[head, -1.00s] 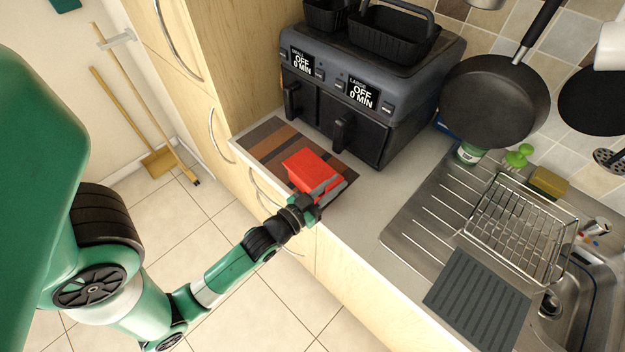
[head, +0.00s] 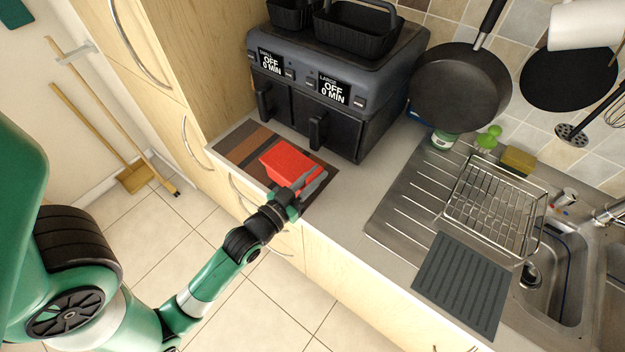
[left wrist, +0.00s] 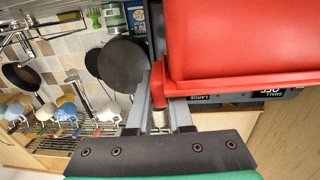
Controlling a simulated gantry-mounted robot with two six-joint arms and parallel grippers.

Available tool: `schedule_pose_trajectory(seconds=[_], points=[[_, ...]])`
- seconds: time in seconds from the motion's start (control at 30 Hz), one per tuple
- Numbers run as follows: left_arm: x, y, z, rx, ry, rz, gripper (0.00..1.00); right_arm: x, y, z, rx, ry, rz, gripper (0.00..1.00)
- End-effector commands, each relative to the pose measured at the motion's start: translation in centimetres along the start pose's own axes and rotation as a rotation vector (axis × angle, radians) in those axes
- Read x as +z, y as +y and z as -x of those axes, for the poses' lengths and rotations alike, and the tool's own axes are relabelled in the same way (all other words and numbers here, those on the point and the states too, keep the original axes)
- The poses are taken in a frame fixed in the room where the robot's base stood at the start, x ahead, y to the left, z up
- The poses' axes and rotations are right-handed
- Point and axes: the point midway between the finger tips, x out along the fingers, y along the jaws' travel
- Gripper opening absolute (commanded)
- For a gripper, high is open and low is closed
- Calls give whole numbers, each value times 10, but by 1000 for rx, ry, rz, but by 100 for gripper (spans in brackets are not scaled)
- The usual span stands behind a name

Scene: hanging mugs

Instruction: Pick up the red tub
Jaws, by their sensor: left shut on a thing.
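The red tub (head: 289,166) is on or just above the striped mat (head: 240,143) on the counter, in front of the air fryer. I cannot tell whether it touches the mat. My left gripper (head: 308,186) is at the tub's near right side, shut on its edge. In the left wrist view the tub (left wrist: 240,45) fills the upper right, and the fingers of my left gripper (left wrist: 159,105) close on a red part of it. My right gripper is not in view.
The dark air fryer (head: 335,85) stands close behind the tub. A frying pan (head: 462,88) hangs at the back. To the right are a wire dish rack (head: 495,205), a grey drying mat (head: 462,283) and the sink. Bare counter (head: 345,205) lies right of the striped mat.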

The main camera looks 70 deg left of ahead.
Motion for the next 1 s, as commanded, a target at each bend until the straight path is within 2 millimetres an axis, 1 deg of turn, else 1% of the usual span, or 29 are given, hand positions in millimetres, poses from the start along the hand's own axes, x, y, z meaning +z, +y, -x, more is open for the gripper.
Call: schedule_pose_trajectory(seconds=[0.03,0.1,0.17,0.23,0.27,0.5,0.57,0.67,0.7,0.8,0.9,1.0], points=[[-14,-3,4,-3,4,3,0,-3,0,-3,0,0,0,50],[-30,-10,17,-5,3,3,0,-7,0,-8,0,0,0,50],[-44,-18,29,-9,6,3,0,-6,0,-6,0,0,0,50],[-64,-26,45,-11,8,1,0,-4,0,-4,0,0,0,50],[-70,-29,51,-9,1,1,0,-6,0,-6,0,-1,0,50],[-90,-48,86,-12,-4,5,0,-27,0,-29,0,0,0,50],[-91,-54,94,-17,-13,7,0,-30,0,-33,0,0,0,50],[-98,-59,106,-14,-3,6,0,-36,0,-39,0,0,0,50],[-105,-60,108,-9,-17,8,0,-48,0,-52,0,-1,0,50],[-104,-63,114,-3,-27,8,0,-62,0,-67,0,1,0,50],[-105,-64,119,-1,-17,7,0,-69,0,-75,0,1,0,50],[-105,-65,122,-2,-6,4,0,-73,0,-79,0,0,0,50]])
